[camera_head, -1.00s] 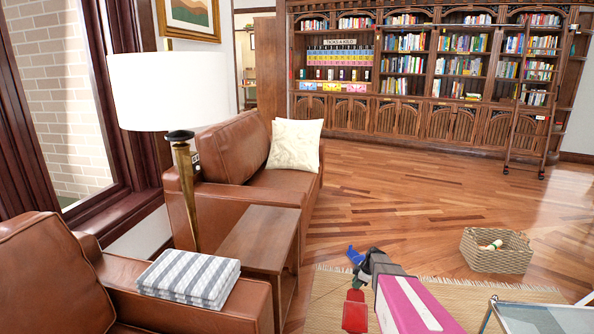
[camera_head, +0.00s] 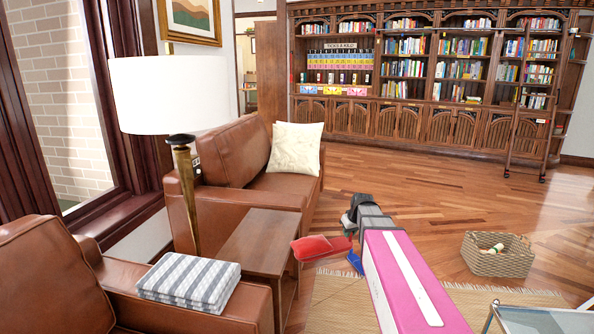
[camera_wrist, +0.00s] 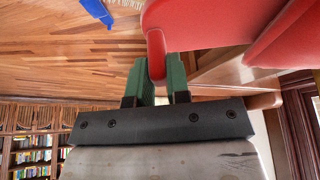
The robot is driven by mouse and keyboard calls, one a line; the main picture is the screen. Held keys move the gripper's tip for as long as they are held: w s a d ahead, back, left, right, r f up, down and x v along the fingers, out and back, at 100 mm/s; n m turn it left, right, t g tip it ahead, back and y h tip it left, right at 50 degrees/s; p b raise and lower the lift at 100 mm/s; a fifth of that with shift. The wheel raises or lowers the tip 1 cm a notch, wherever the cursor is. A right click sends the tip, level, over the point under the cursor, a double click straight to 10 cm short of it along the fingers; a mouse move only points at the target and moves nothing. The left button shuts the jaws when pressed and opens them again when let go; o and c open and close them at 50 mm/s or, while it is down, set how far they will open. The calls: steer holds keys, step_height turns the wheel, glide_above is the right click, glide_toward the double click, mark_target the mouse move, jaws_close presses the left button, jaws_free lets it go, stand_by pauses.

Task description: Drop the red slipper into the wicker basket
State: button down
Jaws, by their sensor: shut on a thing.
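The red slipper (camera_head: 318,248) is held by my gripper (camera_head: 349,226), beside the right side of the wooden side table in the head view. In the wrist view the slipper (camera_wrist: 215,22) fills the upper right, and the green fingers of my gripper (camera_wrist: 156,85) are closed on a narrow red part of it. The slipper appears raised off the floor. The wicker basket (camera_head: 482,262) stands on the floor at the right, well apart from my gripper. It has a pale roll-like item (camera_head: 492,249) in it.
A blue object (camera_head: 355,263) lies near the rug's edge; the rug (camera_head: 330,300) is straw-coloured. The side table (camera_head: 262,240) and leather armchairs are at left. A glass-topped table (camera_head: 545,320) is at lower right. Wood floor between gripper and basket is clear.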

steer(key=s+a+r+m+h, duration=0.1)
steer(key=s+r+m, duration=0.3)
steer(key=r, duration=0.5)
steer(key=shift+a+r+h, duration=0.3)
steer(key=shift+a+r, duration=0.1)
steer(key=shift+a, duration=0.25)
